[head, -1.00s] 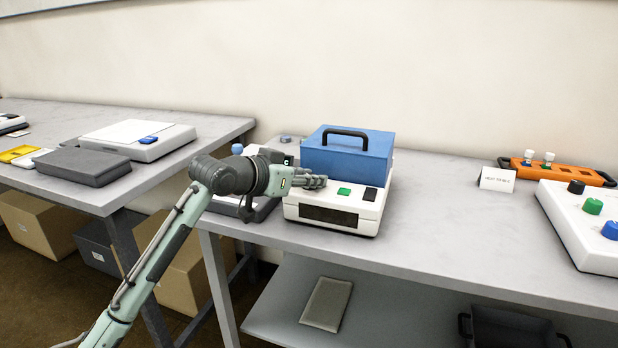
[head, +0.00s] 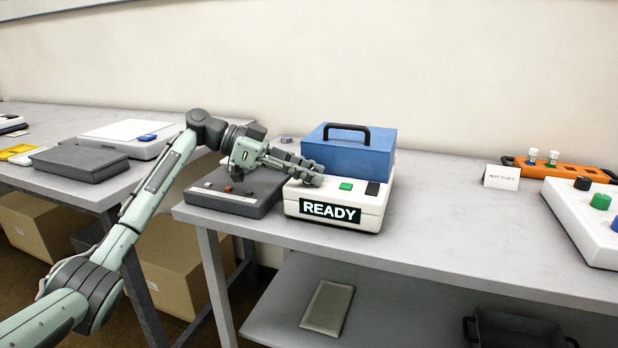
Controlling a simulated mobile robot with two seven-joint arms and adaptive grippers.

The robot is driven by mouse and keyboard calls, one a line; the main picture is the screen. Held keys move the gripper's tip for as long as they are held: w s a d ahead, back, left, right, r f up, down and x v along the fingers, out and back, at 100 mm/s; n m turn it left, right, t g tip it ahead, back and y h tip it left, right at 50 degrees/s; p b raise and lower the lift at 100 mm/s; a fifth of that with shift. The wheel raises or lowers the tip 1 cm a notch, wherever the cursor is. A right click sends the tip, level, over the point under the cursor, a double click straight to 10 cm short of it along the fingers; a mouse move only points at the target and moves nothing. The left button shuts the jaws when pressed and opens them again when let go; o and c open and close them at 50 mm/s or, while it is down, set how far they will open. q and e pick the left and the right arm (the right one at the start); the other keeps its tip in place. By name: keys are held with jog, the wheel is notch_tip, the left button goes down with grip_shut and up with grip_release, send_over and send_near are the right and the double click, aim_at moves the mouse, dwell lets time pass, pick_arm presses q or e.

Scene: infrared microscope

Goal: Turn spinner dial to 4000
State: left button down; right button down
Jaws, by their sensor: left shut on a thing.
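The white spinner unit (head: 334,228) stands on the right-hand bench with a blue lid (head: 350,155) and black handle at its back. Its front display (head: 330,210) reads "READY" in white letters. A green button (head: 345,187) and a black switch (head: 372,188) show on its top. My left gripper (head: 312,178) reaches in from the left over the left part of this top. Its fingers are closed on what seems to be the spinner dial, which they hide. No dial marking or number is readable. My right gripper is not in view.
A dark grey device (head: 235,203) with small knobs sits just left of the unit, under my left wrist. A sign card (head: 501,177), an orange rack (head: 580,171) with vials and a white box with coloured knobs (head: 585,215) stand to the right. The bench between is clear.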

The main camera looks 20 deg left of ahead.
pick_arm(q)
jog(key=m+g+b, duration=0.1)
jog(key=m+g, duration=0.1)
jog(key=g, duration=0.1)
jog(key=shift+w+m+h, duration=0.1)
jog(key=shift+m+h, duration=0.2)
jog(key=shift+m, duration=0.1)
jog(key=shift+f+m+g, duration=0.1)
jog(key=shift+m+g, duration=0.5)
jog(key=shift+g, duration=0.3)
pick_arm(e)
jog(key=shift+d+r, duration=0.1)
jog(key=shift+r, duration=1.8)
pick_arm(q)
jog(key=c, duration=1.2)
grip_release()
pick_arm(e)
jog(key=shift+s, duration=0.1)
pick_arm(q)
notch_tip(320, 180, up, 10)
